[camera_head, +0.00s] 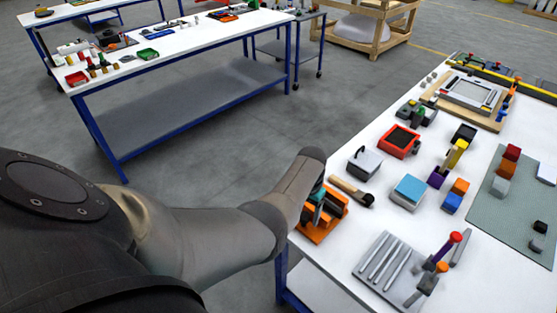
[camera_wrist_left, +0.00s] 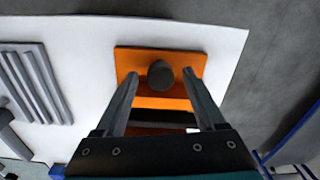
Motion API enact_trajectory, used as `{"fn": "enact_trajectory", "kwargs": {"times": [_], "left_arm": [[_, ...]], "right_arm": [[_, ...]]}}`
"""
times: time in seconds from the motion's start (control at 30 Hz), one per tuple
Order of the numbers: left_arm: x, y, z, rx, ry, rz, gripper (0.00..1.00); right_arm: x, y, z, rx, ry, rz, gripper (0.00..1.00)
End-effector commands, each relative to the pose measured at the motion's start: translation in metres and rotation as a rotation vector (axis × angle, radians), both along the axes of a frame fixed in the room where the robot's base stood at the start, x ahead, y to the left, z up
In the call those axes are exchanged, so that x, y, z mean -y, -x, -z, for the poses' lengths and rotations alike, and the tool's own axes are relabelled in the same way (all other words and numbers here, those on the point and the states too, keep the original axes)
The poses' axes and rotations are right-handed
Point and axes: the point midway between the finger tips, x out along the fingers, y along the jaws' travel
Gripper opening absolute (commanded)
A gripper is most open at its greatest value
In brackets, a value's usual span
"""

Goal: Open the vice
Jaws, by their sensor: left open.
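The orange vice (camera_head: 312,232) sits at the table's near left corner in the head view, partly hidden by my left arm. In the left wrist view I look down on its orange body (camera_wrist_left: 130,60) and a dark round knob (camera_wrist_left: 161,75). My left gripper (camera_wrist_left: 160,82) is open, with one finger on each side of the knob; I cannot tell whether they touch it. In the head view the left gripper (camera_head: 317,200) is over the vice, its fingers mostly hidden. My right gripper is not in view.
A wooden-handled tool (camera_head: 351,190) and a grey box (camera_head: 365,162) lie just beyond the vice. A grey grooved plate (camera_head: 388,268) is to its right, with a red-topped tool (camera_head: 440,250) beside it. The table edge is close by.

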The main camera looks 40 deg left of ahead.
Motion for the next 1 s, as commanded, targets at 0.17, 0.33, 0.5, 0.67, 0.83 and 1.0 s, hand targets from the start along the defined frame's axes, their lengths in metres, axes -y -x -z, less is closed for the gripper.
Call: {"fn": "enact_trajectory", "kwargs": {"times": [0.17,0.33,0.5,0.67,0.83,1.0], "left_arm": [[0.000,0.000,0.003,0.000,0.000,0.172,0.72],[0.000,0.001,0.003,-0.001,-0.001,0.334,0.72],[-0.001,0.000,-0.023,0.002,-0.004,0.407,0.72],[-0.001,0.000,-0.055,0.002,-0.004,0.405,0.72],[-0.001,0.000,-0.089,0.003,-0.004,0.404,0.72],[-0.001,0.000,-0.122,0.002,-0.004,0.404,0.72]], "right_arm": [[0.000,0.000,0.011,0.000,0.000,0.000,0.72],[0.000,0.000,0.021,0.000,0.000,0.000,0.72],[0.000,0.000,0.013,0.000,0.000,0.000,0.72],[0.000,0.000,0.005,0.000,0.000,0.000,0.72],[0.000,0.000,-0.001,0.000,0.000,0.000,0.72],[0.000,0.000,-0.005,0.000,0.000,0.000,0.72]]}}
